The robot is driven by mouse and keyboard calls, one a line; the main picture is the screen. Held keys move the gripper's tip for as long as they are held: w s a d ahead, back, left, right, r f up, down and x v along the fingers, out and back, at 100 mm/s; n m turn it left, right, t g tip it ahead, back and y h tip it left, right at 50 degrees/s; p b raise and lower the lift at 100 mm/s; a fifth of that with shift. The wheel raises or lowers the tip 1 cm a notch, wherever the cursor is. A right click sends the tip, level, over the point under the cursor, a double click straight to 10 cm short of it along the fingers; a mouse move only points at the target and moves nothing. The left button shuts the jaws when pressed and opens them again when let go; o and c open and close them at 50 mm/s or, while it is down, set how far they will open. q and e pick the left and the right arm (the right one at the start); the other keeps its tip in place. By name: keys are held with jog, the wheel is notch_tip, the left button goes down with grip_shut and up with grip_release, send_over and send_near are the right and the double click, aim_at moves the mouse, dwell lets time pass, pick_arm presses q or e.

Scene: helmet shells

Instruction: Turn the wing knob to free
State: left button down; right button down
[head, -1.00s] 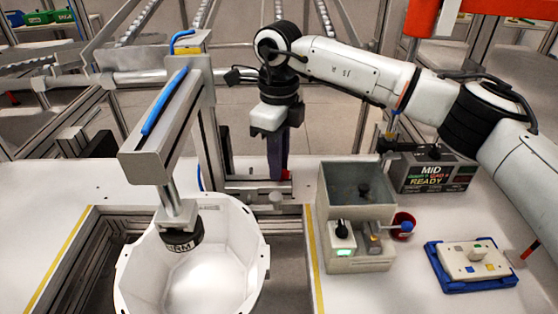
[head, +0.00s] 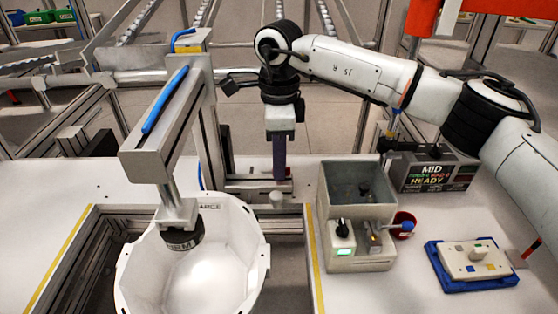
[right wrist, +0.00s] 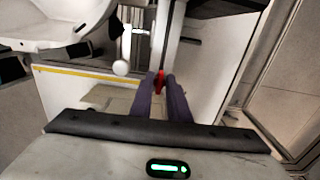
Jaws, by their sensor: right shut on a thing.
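My right gripper (head: 279,176) points down at the foot of the upright post behind the white shell. In the right wrist view its two dark purple fingers (right wrist: 160,84) are shut on a small red part, which I take to be the wing knob (right wrist: 159,78). Only a sliver of the knob shows between the fingertips, so its angle is hard to tell. In the head view the fingers hide it. The post (head: 208,115) carries a clamp arm (head: 165,125) with a blue strip, reaching over the white shell (head: 135,265). My left gripper is not in view.
A white round button (head: 276,199) stands just in front of my right gripper.

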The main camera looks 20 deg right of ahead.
jog(key=shift+r, duration=0.15)
jog(key=c, duration=1.7)
grip_release()
jog(key=shift+c, duration=0.2)
notch_tip(320, 180, up, 10)
jog(key=shift+b, duration=0.3)
jog(key=shift+r, duration=0.1)
